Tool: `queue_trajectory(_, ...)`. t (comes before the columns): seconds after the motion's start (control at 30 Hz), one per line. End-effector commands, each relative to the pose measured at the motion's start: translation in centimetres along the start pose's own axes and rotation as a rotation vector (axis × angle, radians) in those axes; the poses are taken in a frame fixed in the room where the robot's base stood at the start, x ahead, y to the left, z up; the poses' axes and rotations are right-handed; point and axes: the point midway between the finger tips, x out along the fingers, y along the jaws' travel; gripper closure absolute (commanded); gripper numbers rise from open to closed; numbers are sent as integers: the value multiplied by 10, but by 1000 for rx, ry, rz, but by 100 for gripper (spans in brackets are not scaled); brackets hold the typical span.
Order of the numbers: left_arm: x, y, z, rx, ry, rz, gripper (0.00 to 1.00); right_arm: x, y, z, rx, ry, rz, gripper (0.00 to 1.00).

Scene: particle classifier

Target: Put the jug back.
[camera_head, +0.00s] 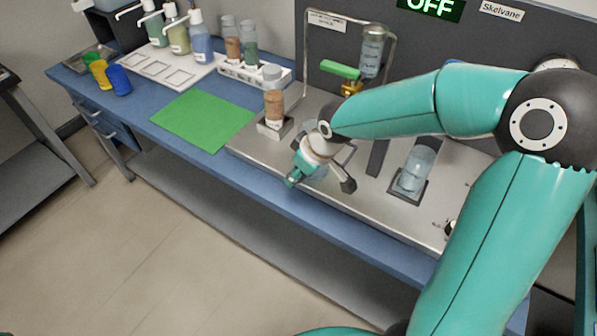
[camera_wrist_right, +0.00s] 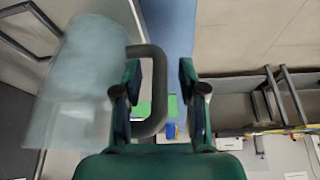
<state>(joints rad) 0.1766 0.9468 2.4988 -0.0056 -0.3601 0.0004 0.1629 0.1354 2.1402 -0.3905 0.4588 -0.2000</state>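The clear jug (camera_wrist_right: 75,85) with a dark grey handle (camera_wrist_right: 158,95) fills the left of the right wrist view. The handle's bar lies between the two fingers of my right gripper (camera_wrist_right: 163,105), with a gap beside it, so the gripper looks open around it. In the head view my right gripper (camera_head: 318,172) is low over the metal worktop (camera_head: 260,158), pointing left, and hides most of the jug. A second clear vessel (camera_head: 417,168) stands in a dark square holder to the right. My left gripper is out of view.
A brown-filled tube (camera_head: 274,100) stands just left of my gripper. Behind are a green-handled valve (camera_head: 340,70) and a clear column (camera_head: 372,52) on a frame. A green mat (camera_head: 203,120), bottles (camera_head: 200,42) and coloured cups (camera_head: 118,80) lie further left.

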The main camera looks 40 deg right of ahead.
Motion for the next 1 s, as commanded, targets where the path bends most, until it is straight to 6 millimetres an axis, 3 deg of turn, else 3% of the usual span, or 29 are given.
queue_trajectory(0.27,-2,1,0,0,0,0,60,-4,0,-1,0,1,1,59)
queue_trajectory(0.37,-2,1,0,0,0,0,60,-14,0,-2,0,3,2,59)
queue_trajectory(0.8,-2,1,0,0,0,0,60,-97,0,-2,-1,5,2,59)
queue_trajectory(1.0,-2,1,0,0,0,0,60,-118,0,-2,-1,2,0,59)
